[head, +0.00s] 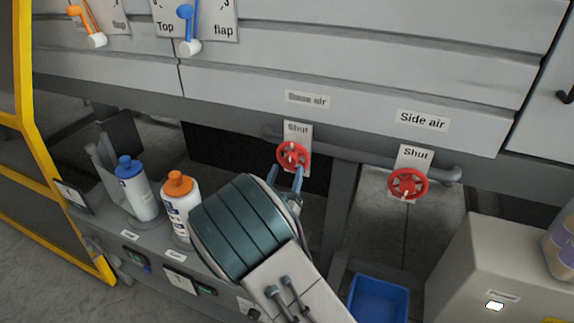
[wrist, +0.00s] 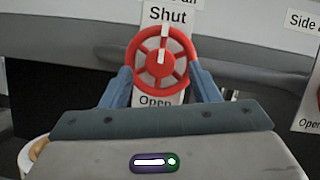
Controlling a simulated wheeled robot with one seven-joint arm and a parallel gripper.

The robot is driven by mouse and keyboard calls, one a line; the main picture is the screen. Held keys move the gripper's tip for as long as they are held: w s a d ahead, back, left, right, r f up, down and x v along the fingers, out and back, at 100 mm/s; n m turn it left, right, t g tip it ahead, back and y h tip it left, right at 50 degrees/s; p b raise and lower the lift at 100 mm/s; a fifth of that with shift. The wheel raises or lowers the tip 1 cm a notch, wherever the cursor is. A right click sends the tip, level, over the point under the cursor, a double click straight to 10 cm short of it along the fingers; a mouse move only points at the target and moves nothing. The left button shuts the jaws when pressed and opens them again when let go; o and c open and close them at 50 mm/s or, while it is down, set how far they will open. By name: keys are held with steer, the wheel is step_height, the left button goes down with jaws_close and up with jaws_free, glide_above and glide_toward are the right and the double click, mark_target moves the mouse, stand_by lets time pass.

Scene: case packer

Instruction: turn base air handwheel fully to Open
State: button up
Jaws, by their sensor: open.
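The base air handwheel (head: 292,156) is a red spoked wheel on a pipe under the "Base air" label (head: 307,99). In the wrist view the handwheel (wrist: 160,57) sits between a "Shut" marking above and an "Open" marking below. A white mark on its rim points up at "Shut". My gripper (head: 287,178) is open, and its blue fingers reach up to the wheel. In the wrist view my gripper (wrist: 166,83) has one finger at each side of the wheel's lower half. I cannot tell whether they touch the rim.
The side air handwheel (head: 408,185), also red, is to the right under its "Side air" label (head: 422,120). A blue-capped bottle (head: 137,188) and an orange-capped bottle (head: 180,202) stand at left. A blue bin (head: 378,299) and a grey box (head: 483,270) are at lower right.

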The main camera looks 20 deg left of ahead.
mark_target(293, 156)
steer(key=shift+x, duration=1.1)
steer(key=c, duration=1)
steer(key=shift+o, duration=0.2)
steer(key=shift+a, duration=0.1)
